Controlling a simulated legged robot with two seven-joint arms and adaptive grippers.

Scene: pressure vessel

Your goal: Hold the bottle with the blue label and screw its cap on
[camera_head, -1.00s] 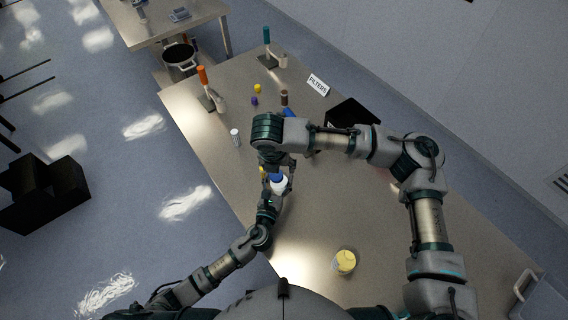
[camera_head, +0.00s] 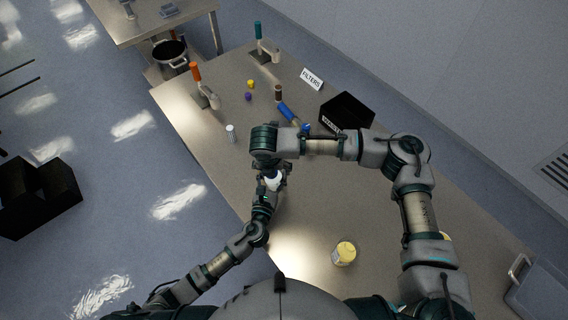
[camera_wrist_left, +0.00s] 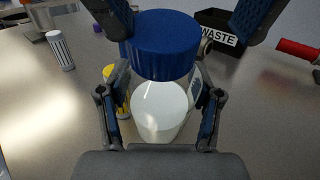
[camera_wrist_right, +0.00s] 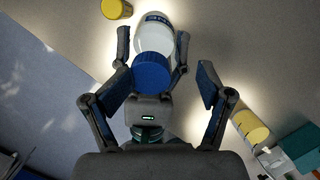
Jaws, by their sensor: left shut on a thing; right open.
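The white bottle (camera_head: 272,183) is held by my left gripper (camera_head: 268,190) above the near edge of the table. In the left wrist view, my left fingers are shut on the sides of the bottle (camera_wrist_left: 163,110). A ribbed blue cap (camera_wrist_left: 162,42) is at the bottle's mouth; its threads are hidden. A bit of blue label shows on the bottle (camera_wrist_right: 162,38) in the right wrist view. My right gripper (camera_wrist_right: 163,78) is open, its fingers on either side of the cap (camera_wrist_right: 152,72) with gaps; in the head view it is above the bottle.
A yellow-lidded jar (camera_head: 344,253) stands on the near table (camera_head: 400,250). A black waste bin (camera_head: 346,112), a filters sign (camera_head: 312,78), a striped white container (camera_head: 231,134) and an orange-handled tool (camera_head: 200,82) stand farther off.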

